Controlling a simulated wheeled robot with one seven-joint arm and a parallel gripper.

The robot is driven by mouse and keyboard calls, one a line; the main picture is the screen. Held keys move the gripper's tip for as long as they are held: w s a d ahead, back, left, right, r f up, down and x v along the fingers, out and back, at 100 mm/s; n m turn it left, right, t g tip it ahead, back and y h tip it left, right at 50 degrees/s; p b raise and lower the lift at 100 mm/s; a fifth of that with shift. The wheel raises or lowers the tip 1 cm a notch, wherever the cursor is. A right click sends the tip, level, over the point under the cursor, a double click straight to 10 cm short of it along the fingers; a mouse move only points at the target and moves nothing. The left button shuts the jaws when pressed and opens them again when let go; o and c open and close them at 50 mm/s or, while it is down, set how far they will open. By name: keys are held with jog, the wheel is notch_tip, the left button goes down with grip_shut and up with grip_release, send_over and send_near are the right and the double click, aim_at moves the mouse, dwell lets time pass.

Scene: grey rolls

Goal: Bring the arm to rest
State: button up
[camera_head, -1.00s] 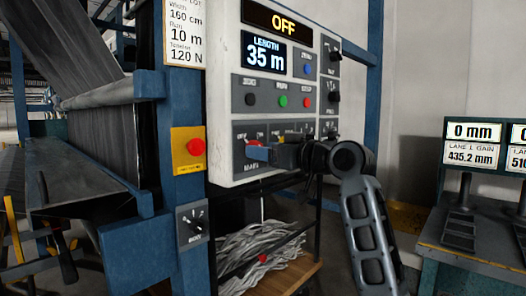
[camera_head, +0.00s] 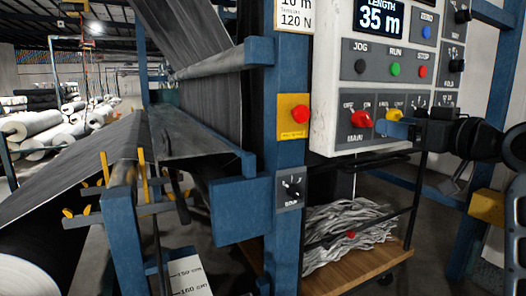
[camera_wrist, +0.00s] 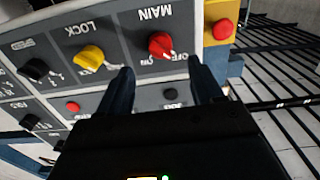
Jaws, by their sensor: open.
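My gripper (camera_head: 385,129) reaches in from the right in the head view, in front of the lower part of the white control panel (camera_head: 326,80). In the wrist view its two fingers (camera_wrist: 163,88) stand apart with nothing held between them. The red MAIN knob (camera_head: 362,119) is just left of the fingers in the head view and lies beyond the gap between them in the wrist view (camera_wrist: 162,45). The yellow LOCK knob (camera_wrist: 90,57) is beside it. I cannot tell how far the fingertips are from the panel.
The panel has JOG, RUN and STOP buttons (camera_head: 423,70) and a display (camera_head: 379,18) reading 35 m. A red button on a yellow plate (camera_head: 300,114) and a dial (camera_head: 291,188) sit on the blue post. A cart (camera_head: 350,264) with grey strips stands below. Grey rolls (camera_head: 75,117) lie far left.

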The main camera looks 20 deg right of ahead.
jog(key=s+a+f+m+g+h+p, duration=0.1)
jog(key=s+a+f+m, duration=0.15)
jog(key=a+f, duration=0.4)
jog(key=s+a+f+m+h+p, duration=0.1)
jog(key=s+a+f, duration=0.3)
jog(key=f, duration=0.6)
jog(key=s+a+f+m+g+h, duration=0.1)
jog(key=s+a+f+m, duration=0.15)
jog(key=a+f, duration=0.45)
jog(key=s+a+f+n+p, duration=0.1)
jog(key=s+a+f, duration=0.1)
jog(key=s+f, duration=0.35)
jog(key=s+a+f+n+p, duration=0.1)
jog(key=s+a+f, duration=0.1)
jog(key=s, duration=0.6)
jog(key=s+a+r+n+y, duration=0.1)
jog(key=s+a+r, duration=0.1)
jog(key=s, duration=0.6)
jog(key=s+a+r+n+g+y, duration=0.1)
jog(key=s+a+n, duration=0.1)
jog(key=s, duration=0.6)
jog(key=shift+s+r+p, duration=0.15)
jog(key=shift+r+p, duration=0.25)
jog(key=shift+a, duration=0.1)
jog(key=shift+c, duration=0.3)
